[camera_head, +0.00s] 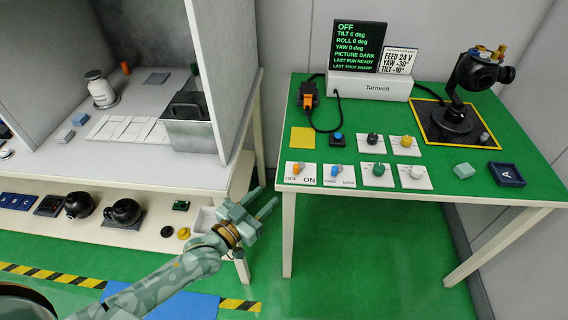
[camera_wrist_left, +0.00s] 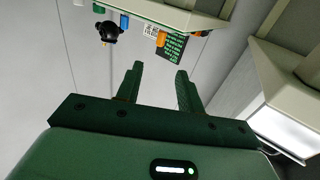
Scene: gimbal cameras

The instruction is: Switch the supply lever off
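The supply lever (camera_head: 297,168) is a small orange knob on a white plate (camera_head: 303,178) marked OFF and ON, at the front left corner of the green table. It sits above the OFF side lettering; its exact tilt is too small to tell. My left gripper (camera_head: 266,198) is left of and in front of the table's front left corner, apart from the plate. Its fingers are spread and empty, as the left wrist view (camera_wrist_left: 158,72) also shows. My right gripper is not in view.
The console screen (camera_head: 358,50) reads OFF at its top. A FWD/LOCK plate (camera_head: 338,182) with a blue lever stands right of the supply plate. Several knobs are behind and right. The gimbal camera (camera_head: 465,95) is at back right. A grey booth wall (camera_head: 235,70) rises at left.

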